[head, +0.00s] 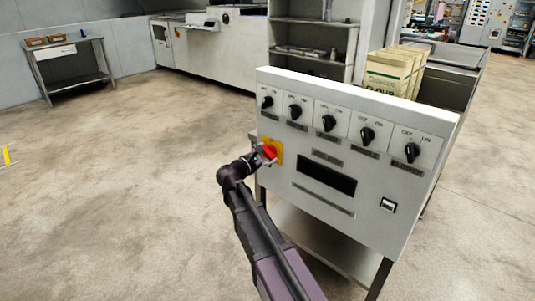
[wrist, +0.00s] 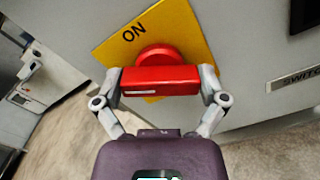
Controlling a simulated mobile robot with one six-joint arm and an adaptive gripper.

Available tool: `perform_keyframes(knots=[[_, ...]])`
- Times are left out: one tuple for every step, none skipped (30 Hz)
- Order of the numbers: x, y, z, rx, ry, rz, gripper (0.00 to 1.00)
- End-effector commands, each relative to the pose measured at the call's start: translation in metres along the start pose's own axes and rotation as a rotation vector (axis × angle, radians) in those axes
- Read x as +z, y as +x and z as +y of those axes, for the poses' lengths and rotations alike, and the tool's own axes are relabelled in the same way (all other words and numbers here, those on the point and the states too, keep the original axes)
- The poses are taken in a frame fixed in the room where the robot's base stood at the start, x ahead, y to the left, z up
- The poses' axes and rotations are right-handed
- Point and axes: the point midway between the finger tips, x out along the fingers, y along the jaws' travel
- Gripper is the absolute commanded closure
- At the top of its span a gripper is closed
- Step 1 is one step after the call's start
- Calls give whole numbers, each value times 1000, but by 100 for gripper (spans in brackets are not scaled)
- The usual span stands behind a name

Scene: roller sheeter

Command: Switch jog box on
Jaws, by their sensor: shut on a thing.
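A white control box (head: 320,215) on a stand faces me in the head view. On its left side is a yellow plate (head: 278,158) with a red rotary handle (head: 270,151). In the wrist view, the yellow plate (wrist: 190,30) reads "ON" above and left of the red handle (wrist: 160,87), whose bar lies across the picture over a round red hub. My gripper (head: 266,156) is at the handle, its two fingers on either end of the bar in the wrist view (wrist: 160,80). The rest of the plate's markings are hidden.
Several black knobs (head: 328,123) line the top of the box, with a dark display (head: 326,175) and a small rocker switch (head: 388,205) below. Flour bags (head: 390,72) stand behind it. The floor (head: 130,180) to the left is clear.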

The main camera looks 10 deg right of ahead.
Motion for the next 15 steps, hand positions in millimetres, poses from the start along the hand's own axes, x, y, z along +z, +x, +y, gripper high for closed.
perform_keyframes(knots=[[0,0,0,0,45,0,56],[0,0,0,-1,74,0,56],[0,0,0,-1,111,0,56],[0,0,0,0,140,0,56],[0,0,0,0,169,0,56],[0,0,-1,-1,206,0,56],[0,0,-1,-1,235,0,56],[0,0,-1,-1,263,0,56],[0,0,-1,-1,301,0,56],[0,0,-1,-1,330,0,56],[0,0,-1,0,358,0,56],[0,0,-1,-1,396,0,56],[0,0,-1,-1,424,0,56],[0,0,-1,-1,453,0,56],[0,0,-1,-1,491,0,56]])
